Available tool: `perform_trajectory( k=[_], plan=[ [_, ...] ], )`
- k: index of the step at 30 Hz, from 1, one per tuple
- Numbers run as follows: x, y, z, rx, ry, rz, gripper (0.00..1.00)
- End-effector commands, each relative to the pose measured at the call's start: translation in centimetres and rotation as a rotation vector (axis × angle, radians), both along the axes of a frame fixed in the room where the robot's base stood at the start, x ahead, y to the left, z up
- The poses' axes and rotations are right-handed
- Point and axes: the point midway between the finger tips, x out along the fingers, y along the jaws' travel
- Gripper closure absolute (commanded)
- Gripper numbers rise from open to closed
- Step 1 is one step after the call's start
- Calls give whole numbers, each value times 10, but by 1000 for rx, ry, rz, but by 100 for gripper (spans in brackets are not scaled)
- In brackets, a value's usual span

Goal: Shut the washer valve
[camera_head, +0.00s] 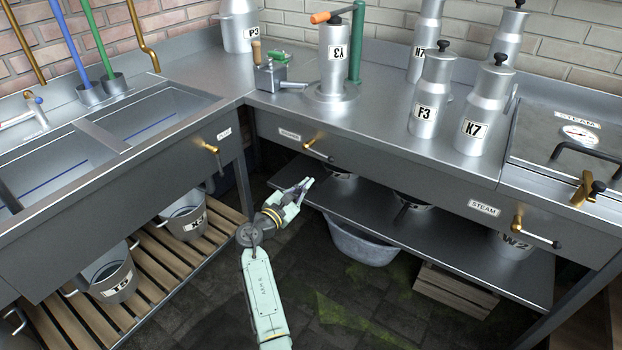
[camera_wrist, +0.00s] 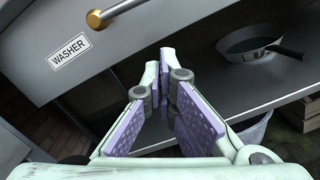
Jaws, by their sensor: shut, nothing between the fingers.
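The washer valve (camera_head: 314,145) is a brass fitting with a dark-tipped lever on the front panel under the right-hand counter. Its lever lies along the panel toward the lower right. In the wrist view the brass valve (camera_wrist: 97,19) shows at the top, above and right of the WASHER label (camera_wrist: 70,53), and the lever runs out of the top edge. My gripper (camera_head: 304,185) is below and slightly left of the valve, in front of the lower shelf, apart from the lever. In the wrist view my gripper (camera_wrist: 174,55) is shut and empty, its fingertips close together.
A lower shelf (camera_head: 360,205) with pans (camera_wrist: 262,45) lies behind my gripper. A grey tub (camera_head: 360,245) and a wooden crate (camera_head: 455,292) stand below. Other valves are at the left (camera_head: 211,148) and at the STEAM label (camera_head: 484,208). Metal cans (camera_head: 430,100) stand on the counter.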

Motion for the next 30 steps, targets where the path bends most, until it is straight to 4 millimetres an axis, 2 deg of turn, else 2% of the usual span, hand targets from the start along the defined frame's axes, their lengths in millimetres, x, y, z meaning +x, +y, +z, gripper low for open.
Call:
perform_trajectory(
  k=[3,10,28,30],
  plan=[
    [-21,15,-3,0,0,-1,100],
    [-45,32,-3,0,1,-2,100],
    [-49,34,-2,0,2,-3,100],
    [-47,42,3,25,-16,18,100]
  ],
)
